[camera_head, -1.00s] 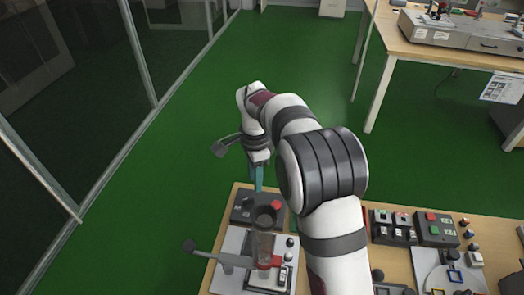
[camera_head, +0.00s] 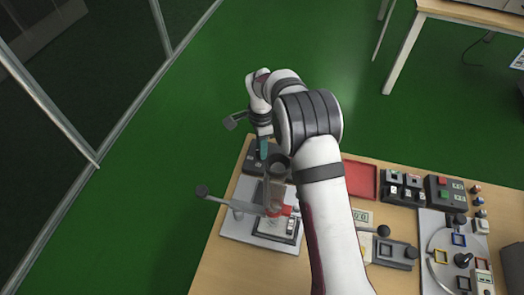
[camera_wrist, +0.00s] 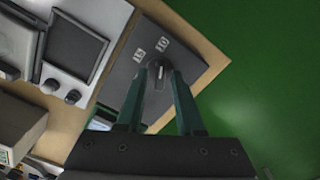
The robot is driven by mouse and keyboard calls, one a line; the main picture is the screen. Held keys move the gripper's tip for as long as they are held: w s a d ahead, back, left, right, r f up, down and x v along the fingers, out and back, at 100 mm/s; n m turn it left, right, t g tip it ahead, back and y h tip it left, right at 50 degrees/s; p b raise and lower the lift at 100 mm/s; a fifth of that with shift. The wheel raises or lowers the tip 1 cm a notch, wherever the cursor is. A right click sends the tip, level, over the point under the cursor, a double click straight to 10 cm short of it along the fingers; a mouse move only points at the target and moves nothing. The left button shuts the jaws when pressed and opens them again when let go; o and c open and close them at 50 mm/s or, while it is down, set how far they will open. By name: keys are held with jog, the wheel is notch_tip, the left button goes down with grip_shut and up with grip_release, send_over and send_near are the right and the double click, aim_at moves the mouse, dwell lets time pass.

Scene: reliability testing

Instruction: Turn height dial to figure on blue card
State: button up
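In the wrist view, a small dark dial (camera_wrist: 158,73) with a light pointer mark sits on a grey panel (camera_wrist: 122,72). Pale labels beside it seem to read 15 (camera_wrist: 139,55) and 10 (camera_wrist: 163,43). My gripper (camera_wrist: 158,76) is open, with its two green fingers on either side of the dial; I cannot tell whether they touch it. In the head view, my gripper (camera_head: 263,150) points down at the dark panel (camera_head: 252,167) at the table's far left corner, and the dial is hidden there. I cannot make out a blue card for certain.
A fixture with a clear cylinder and a long lever (camera_head: 232,202) stands just in front of the panel. A red tray (camera_head: 360,180), button boxes (camera_head: 445,194) and a round-dial board (camera_head: 427,240) lie to the right. Green floor lies beyond the table edge.

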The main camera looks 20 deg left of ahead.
grip_shut()
jog(key=n, duration=1.4)
jog(key=shift+n, duration=0.3)
jog(key=n, duration=0.4)
grip_release()
